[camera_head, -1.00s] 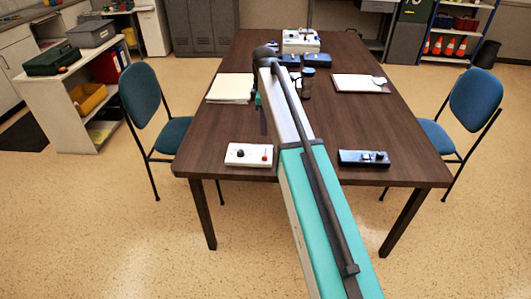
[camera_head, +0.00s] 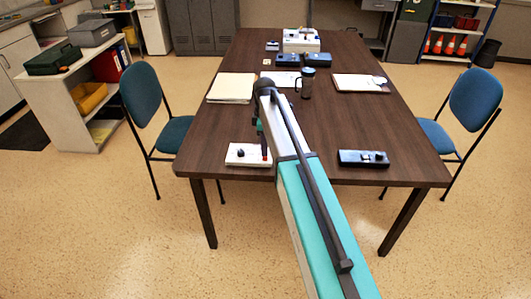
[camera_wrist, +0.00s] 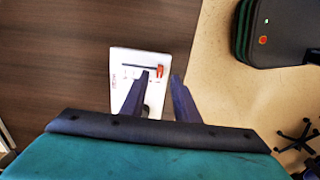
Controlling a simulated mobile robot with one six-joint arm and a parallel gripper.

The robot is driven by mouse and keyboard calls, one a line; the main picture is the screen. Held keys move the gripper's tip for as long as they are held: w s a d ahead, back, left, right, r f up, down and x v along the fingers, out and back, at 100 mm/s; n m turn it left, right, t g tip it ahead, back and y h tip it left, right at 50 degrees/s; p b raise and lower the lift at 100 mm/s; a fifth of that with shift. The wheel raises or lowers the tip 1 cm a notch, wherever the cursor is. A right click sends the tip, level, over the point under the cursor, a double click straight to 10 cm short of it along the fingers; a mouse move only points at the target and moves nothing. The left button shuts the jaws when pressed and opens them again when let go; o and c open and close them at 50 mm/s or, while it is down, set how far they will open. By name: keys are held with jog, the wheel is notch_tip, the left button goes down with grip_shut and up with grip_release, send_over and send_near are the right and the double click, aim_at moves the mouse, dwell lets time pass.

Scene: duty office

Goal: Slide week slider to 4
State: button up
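A white panel box (camera_head: 240,160) lies near the front left edge of the table, with a dark knob on its left. In the wrist view, the white panel (camera_wrist: 153,100) shows a dark slot and an orange-red slider knob (camera_wrist: 160,70) at the slot's right end. No week label or number is readable. My gripper (camera_wrist: 160,76) is open above the panel, its dark fingertips apart and pointing toward the red knob. I cannot tell whether they touch it. The left finger hides part of the panel. In the head view, my wrist covers the panel's right part.
A black control box (camera_head: 363,158) lies at the front right of the table (camera_head: 330,125). Papers (camera_head: 231,87), a dark mug (camera_head: 307,82), a clipboard (camera_head: 360,83) and blue cases (camera_head: 316,59) lie farther back. Blue chairs (camera_head: 143,98) stand at both sides.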

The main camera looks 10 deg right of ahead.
aim_at(265, 158)
jog(key=shift+f, duration=2.05)
grip_shut()
